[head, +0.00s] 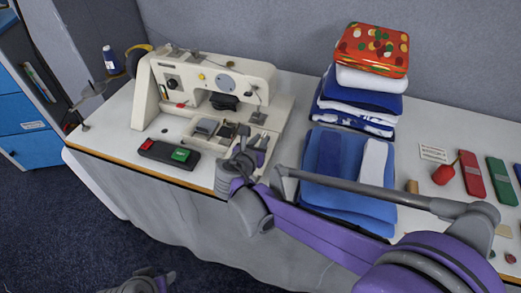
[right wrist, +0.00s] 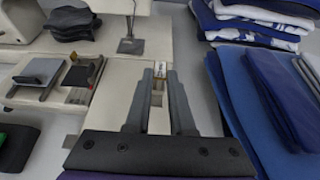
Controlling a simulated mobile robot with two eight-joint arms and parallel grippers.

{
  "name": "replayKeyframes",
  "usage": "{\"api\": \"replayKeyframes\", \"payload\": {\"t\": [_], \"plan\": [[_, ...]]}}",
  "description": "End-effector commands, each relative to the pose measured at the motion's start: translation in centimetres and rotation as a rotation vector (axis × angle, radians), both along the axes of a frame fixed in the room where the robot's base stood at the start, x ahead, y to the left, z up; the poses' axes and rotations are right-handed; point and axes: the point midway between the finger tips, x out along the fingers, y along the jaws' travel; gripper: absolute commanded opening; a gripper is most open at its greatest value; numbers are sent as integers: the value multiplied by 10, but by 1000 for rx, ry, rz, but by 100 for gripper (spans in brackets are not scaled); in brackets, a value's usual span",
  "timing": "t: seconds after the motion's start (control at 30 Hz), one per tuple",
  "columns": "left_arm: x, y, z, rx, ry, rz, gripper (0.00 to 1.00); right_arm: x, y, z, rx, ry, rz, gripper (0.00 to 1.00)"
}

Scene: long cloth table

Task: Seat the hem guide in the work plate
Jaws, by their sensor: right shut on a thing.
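My right gripper (head: 250,150) is at the front right of the cream sewing machine (head: 228,80), low over its bed. In the right wrist view its two dark fingers (right wrist: 158,92) are shut on a small, pale, narrow piece (right wrist: 157,88), which looks like the hem guide; the fingers hide much of it. The cream surface beneath and ahead of the fingers seems to be the work plate (right wrist: 115,95). I cannot tell whether the piece touches it. My left gripper (head: 140,283) shows partly at the bottom left, away from the table; its jaws are unclear.
Left of the gripper sit small holders with a grey block (right wrist: 38,72) and a black block (right wrist: 80,75). A dark tray (head: 168,152) holds red and green pieces. Folded blue cloths (head: 345,210) and a cloth stack (head: 360,95) stand close on the right.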

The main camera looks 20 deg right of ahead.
Motion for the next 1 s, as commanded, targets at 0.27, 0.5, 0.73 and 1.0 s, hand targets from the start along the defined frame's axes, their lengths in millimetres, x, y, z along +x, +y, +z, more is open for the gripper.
{"api": "replayKeyframes", "payload": {"t": [0.27, 0.5, 0.73, 1.0], "plan": [[0, 0, -6, 0, 2, 0, 50, 0, 0, -31, 0, 0, 0, 0], [0, 0, -7, 0, 2, 0, 50, 0, 0, -40, 0, 0, 0, 0], [-1, 0, -11, 0, 4, 0, 50, 0, 0, -45, 0, 0, 0, 0], [-1, 0, -10, 0, 3, 0, 50, 0, 0, -43, 0, 0, 1, 51]]}}
